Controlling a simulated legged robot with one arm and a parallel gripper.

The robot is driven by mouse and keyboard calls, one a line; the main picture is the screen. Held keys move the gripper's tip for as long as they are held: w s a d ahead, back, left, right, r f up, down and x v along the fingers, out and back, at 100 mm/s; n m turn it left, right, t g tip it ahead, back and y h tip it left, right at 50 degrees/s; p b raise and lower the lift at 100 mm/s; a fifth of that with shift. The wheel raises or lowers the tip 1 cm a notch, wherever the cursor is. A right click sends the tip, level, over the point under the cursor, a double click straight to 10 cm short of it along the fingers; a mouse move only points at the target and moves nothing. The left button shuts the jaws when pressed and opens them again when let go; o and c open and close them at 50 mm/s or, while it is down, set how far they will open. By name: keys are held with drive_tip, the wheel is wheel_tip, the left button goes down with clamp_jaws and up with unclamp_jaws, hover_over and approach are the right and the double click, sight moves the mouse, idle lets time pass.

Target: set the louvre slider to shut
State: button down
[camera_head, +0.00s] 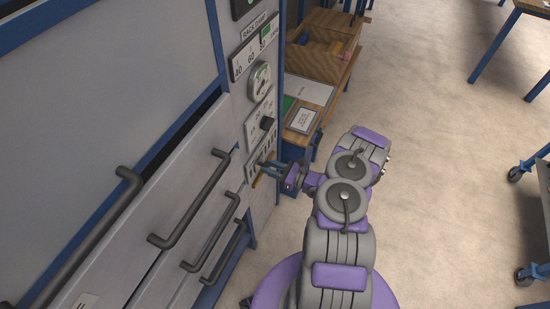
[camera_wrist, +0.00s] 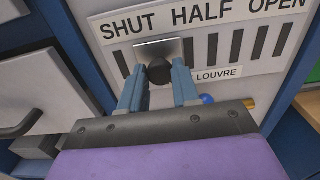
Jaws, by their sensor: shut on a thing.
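The louvre slider's black knob (camera_wrist: 160,72) stands out from a small metal plate (camera_wrist: 158,48) on the slotted louvre panel (camera_wrist: 240,68). The plate sits towards the left of the slots, just below and right of the word SHUT and left of below HALF. OPEN is at the far right. My gripper (camera_wrist: 159,78) has its two blue fingers on either side of the knob and is shut on it. In the head view my gripper (camera_head: 266,166) reaches the louvre panel (camera_head: 253,165) low on the cabinet; the knob is hidden there.
Above the louvre are a dark rotary knob (camera_head: 266,123), a round gauge (camera_head: 260,78) and a scale (camera_head: 253,50). Drawer handles (camera_head: 195,200) jut out to the left. A wooden bench (camera_head: 318,95) stands behind. A blue ball and brass part lie below the LOUVRE label.

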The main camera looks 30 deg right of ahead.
drive_tip(key=s+a, duration=0.2)
drive_tip(key=shift+s+a+f, duration=0.1)
drive_tip(key=shift+a+f, duration=0.1)
drive_tip(key=shift+a, duration=0.1)
drive_tip(key=shift+d, duration=0.1)
drive_tip(key=c, duration=1)
unclamp_jaws()
drive_tip(key=shift+s+r, duration=0.1)
drive_tip(key=shift+o, duration=0.9)
drive_tip(key=p+v, duration=0.3)
drive_tip(key=v, duration=1.4)
drive_tip(key=shift+p, duration=0.4)
drive_tip(key=shift+d, duration=0.1)
